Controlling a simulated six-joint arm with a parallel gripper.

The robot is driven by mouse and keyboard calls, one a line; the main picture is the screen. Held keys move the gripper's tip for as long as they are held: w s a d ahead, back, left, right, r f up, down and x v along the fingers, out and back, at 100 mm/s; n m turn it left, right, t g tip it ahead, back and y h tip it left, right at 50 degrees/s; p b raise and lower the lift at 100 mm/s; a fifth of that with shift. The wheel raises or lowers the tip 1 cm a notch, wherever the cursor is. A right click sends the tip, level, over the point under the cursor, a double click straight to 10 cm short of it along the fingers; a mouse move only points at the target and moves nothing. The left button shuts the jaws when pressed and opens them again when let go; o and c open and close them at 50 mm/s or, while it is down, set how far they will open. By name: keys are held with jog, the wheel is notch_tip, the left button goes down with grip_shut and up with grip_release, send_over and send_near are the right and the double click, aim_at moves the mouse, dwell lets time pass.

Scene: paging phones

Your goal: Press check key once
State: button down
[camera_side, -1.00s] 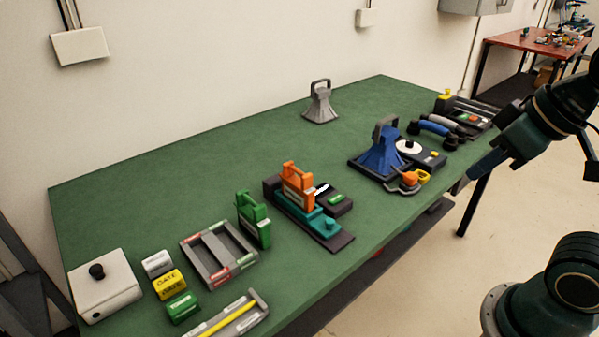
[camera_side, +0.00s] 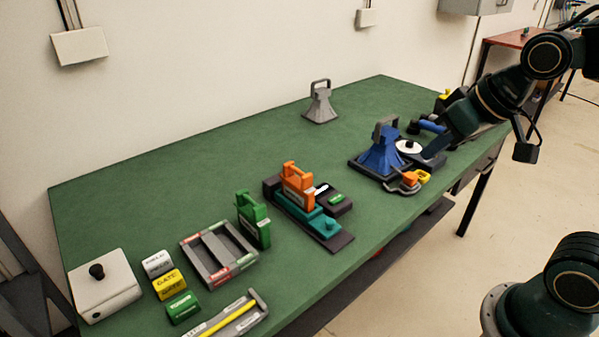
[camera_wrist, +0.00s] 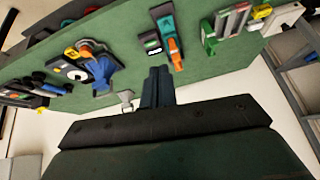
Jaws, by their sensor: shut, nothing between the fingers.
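No key label is readable, so I cannot tell which key is the check key. A small dark box with a green key (camera_side: 336,199) stands beside the teal and orange unit (camera_side: 300,188); the box (camera_wrist: 152,43) also shows in the wrist view. A dark keyed device (camera_wrist: 20,97) lies at the left in the wrist view. In the side view my arm mostly hides it. My gripper (camera_side: 428,154) reaches over the right end of the table. In the wrist view its fingers (camera_wrist: 158,72) are together and empty.
A blue funnel-shaped stand (camera_side: 381,155) with a white disc unit (camera_side: 409,147) is close to my gripper. A grey stand (camera_side: 320,104) is at the back. A green block (camera_side: 253,218), grey tray (camera_side: 219,253) and white box (camera_side: 104,285) are leftward. The table's back middle is clear.

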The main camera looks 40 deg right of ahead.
jog(key=w+d+f+m+t, duration=0.1)
jog(key=w+f+m, duration=0.15)
jog(key=w, duration=0.45)
jog(key=w+d+f+m, duration=0.1)
jog(key=w+f, duration=0.2)
jog(key=w, duration=0.4)
jog(key=m+t, duration=0.2)
jog(key=m, duration=0.1)
send_over(339, 200)
notch_tip(339, 200, down, 11)
jog(key=shift+y, duration=0.4)
jog(key=shift+f, duration=0.25)
jog(key=shift+f, duration=4.2)
jog(key=shift+f, duration=0.1)
jog(key=shift+f, duration=0.3)
